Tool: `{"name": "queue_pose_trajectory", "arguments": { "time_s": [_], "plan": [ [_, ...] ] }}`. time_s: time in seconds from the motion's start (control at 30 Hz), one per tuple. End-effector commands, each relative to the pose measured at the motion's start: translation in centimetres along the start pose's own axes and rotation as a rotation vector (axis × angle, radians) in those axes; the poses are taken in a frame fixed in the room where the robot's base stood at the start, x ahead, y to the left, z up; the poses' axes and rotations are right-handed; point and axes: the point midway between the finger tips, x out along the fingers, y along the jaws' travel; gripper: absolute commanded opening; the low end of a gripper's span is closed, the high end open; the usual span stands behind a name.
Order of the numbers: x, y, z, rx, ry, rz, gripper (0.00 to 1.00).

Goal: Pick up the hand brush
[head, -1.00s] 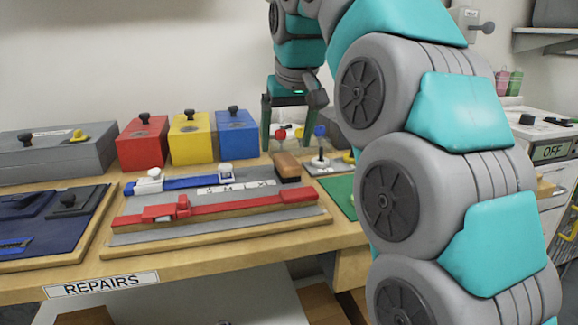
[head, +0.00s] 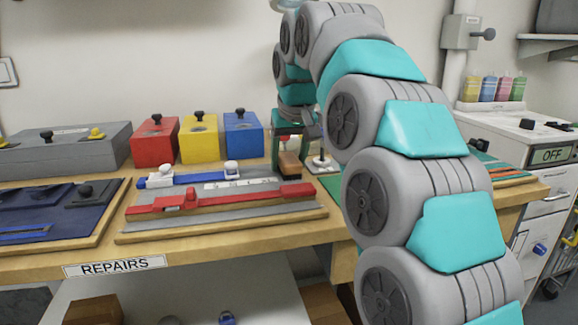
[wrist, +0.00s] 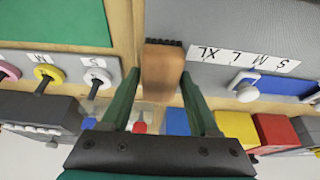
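A narrow gap shows at the left finger; contact on the right is unclear.
A grey board (head: 225,220) with red and blue sliders lies left of the brush. Red (head: 155,143), yellow (head: 198,139) and blue (head: 243,135) boxes stand behind. A peg stand (head: 321,164) is close on the right.

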Motion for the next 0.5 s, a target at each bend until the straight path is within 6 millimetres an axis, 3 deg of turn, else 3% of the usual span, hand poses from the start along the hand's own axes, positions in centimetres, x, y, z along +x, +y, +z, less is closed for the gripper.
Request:
{"name": "queue_pose_trajectory", "arguments": {
  "time_s": [0.07,0.5],
  "plan": [
    [0.00,0.01,0.00,0.000,0.000,0.000,0.52],
    [-0.01,0.00,0.01,0.000,0.000,0.000,0.02]
  ]
}}
